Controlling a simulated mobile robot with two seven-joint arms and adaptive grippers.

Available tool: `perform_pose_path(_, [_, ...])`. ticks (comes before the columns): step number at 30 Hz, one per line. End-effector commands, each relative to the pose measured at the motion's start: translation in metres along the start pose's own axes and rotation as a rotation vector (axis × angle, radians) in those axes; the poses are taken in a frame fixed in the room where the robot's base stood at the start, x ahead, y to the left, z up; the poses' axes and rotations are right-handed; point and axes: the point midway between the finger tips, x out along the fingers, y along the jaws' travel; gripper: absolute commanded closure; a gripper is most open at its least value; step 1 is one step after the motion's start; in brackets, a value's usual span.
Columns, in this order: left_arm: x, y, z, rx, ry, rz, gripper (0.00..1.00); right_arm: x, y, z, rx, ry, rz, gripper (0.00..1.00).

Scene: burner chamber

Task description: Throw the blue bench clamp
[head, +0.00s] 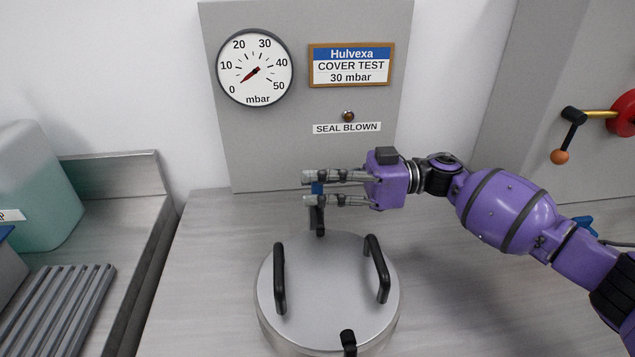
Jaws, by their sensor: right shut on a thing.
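My left gripper is not in view.
The vessel lid (325,290) has two black handles and a black catch (348,342) in front. The gauge (254,68) reads near 0 mbar. A lamp (348,116) sits above "SEAL BLOWN". A green jug (38,190) and ribbed rack (60,312) stand left; a crank (572,130) is at right.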

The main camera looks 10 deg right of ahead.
Motion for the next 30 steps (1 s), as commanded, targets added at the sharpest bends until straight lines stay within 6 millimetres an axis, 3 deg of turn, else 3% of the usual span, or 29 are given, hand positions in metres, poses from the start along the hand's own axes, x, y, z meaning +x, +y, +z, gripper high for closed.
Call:
perform_pose_path(11, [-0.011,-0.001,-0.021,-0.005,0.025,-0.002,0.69,0.0,0.009,-0.007,0.14,-0.001,0.0,1.0])
perform_pose_path(18, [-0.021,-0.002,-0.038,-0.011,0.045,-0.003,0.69,0.0,0.021,-0.008,0.348,-0.001,0.002,1.0])
perform_pose_path(30, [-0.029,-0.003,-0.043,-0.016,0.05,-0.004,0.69,0.0,0.042,0.003,0.732,0.0,0.001,1.0])
